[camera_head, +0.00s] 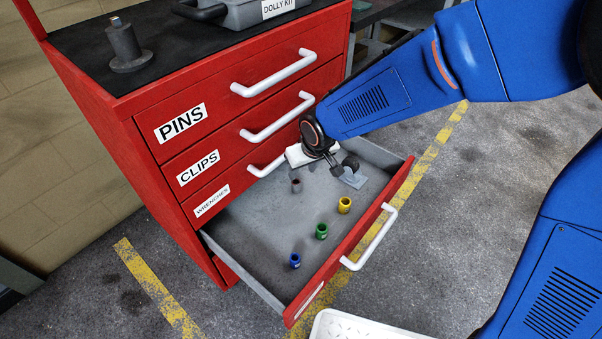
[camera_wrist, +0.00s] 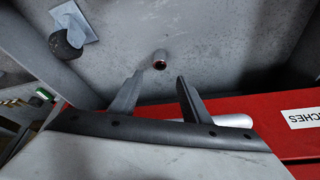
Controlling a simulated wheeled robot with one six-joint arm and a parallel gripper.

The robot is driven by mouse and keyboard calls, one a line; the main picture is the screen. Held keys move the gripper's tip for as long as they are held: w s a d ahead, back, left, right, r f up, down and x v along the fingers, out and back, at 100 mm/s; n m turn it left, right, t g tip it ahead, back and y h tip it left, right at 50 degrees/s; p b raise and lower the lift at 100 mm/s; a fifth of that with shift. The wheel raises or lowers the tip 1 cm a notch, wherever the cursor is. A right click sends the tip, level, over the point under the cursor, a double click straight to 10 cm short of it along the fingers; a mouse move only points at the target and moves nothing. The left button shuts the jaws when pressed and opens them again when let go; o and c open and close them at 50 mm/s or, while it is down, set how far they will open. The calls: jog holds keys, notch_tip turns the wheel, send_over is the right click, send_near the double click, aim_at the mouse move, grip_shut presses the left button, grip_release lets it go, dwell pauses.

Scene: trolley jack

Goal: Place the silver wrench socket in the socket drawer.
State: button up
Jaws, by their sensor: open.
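The silver wrench socket (camera_head: 296,186) stands upright on the floor of the open drawer (camera_head: 245,232), towards the back near the cabinet. Its inside looks reddish. It also shows in the wrist view (camera_wrist: 160,60), beyond and between the fingertips, touching neither. My gripper (camera_wrist: 157,88) is open and empty. In the head view my gripper (camera_head: 322,160) is over the back right part of the drawer, right of and above the socket; its fingers are partly hidden there. The drawer's front label is too slanted to read.
Yellow (camera_head: 344,205), green (camera_head: 321,231) and blue (camera_head: 295,260) sockets stand in a row near the drawer front. A dark cylinder with a pale square plate (camera_head: 354,179) is by the right wall. Closed drawers with white handles (camera_head: 278,120) rise behind.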

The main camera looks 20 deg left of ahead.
jog(key=shift+s+d+r, duration=0.1)
jog(key=shift+r, duration=0.15)
jog(key=d+r+m, duration=0.1)
jog(key=d+r, duration=0.4)
jog(key=d, duration=0.4)
jog(key=d+r+m+t+h, duration=0.15)
jog(key=d+r, duration=0.25)
jog(key=d, duration=0.6)
jog(key=d+r+m+g, duration=0.1)
jog(key=d+r+m, duration=0.1)
jog(key=d+r, duration=0.5)
jog(key=s+d+m+t+h, duration=0.1)
jog(key=s+d+m, duration=0.3)
jog(key=s+d, duration=1.4)
jog(key=d, duration=0.2)
jog(key=shift+d+r+h, duration=0.35)
jog(key=shift+d+r, duration=0.05)
jog(key=shift+m, duration=0.25)
dwell(1.2)
